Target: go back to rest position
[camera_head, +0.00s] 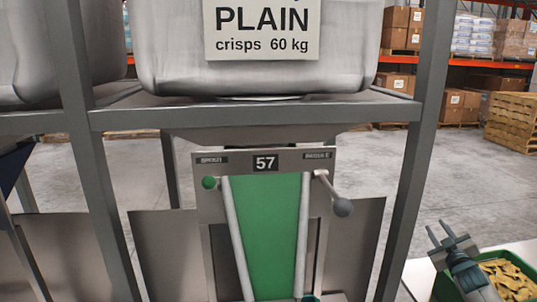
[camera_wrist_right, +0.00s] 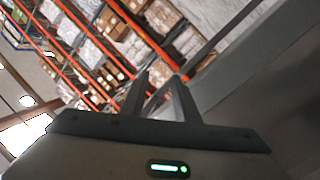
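My right gripper (camera_head: 446,236) shows at the lower right in the head view, raised over the edge of a green crate. Its two fingers stand apart with nothing between them. In the right wrist view the fingers (camera_wrist_right: 160,100) are also apart and empty, with distant shelving behind them. My left gripper is in neither view.
A green crate (camera_head: 520,262) of crisps sits on a white table (camera_head: 418,278) at right. Pallets and shelving stand behind.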

